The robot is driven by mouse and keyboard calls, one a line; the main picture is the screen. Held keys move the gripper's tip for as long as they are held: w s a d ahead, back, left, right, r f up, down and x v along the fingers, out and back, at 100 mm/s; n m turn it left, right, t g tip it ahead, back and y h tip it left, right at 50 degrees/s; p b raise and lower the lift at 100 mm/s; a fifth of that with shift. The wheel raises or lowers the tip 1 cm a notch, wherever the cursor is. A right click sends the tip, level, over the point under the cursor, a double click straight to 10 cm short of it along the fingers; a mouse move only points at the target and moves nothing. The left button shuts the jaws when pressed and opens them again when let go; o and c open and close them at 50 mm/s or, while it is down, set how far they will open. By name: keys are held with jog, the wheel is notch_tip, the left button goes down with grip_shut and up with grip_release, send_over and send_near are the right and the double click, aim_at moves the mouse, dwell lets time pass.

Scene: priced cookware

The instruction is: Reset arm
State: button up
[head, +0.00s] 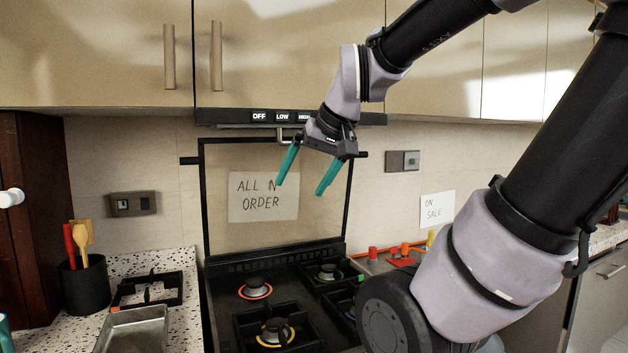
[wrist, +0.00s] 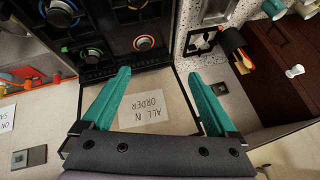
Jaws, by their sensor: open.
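My gripper (head: 301,187) is raised in front of the stove's glass back lid, below the range hood. Its two teal fingers are apart with nothing between them, and they point down. In the wrist view my gripper (wrist: 165,98) also shows both fingers spread and empty. Beyond them is a sign reading "ALL IN ORDER" (head: 263,197) on the glass; it appears upside down in the wrist view (wrist: 146,111). My arm comes in from the upper right of the head view, and its thick links hide part of the right counter and stove.
The black stove (head: 300,308) with several burners is below. A metal tray (head: 134,330), a trivet (head: 150,290) and a black utensil holder (head: 86,284) stand at left. Cabinets (head: 290,55) and the hood (head: 225,116) are close above. Red and yellow items and an "ON SALE" sign (head: 437,208) are right.

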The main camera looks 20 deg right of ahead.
jog(key=s, duration=0.1)
jog(key=s+m, duration=0.2)
jog(key=shift+s+d+r+h, duration=0.15)
jog(key=shift+s+d+h, duration=0.05)
jog(key=shift+d+h, duration=0.15)
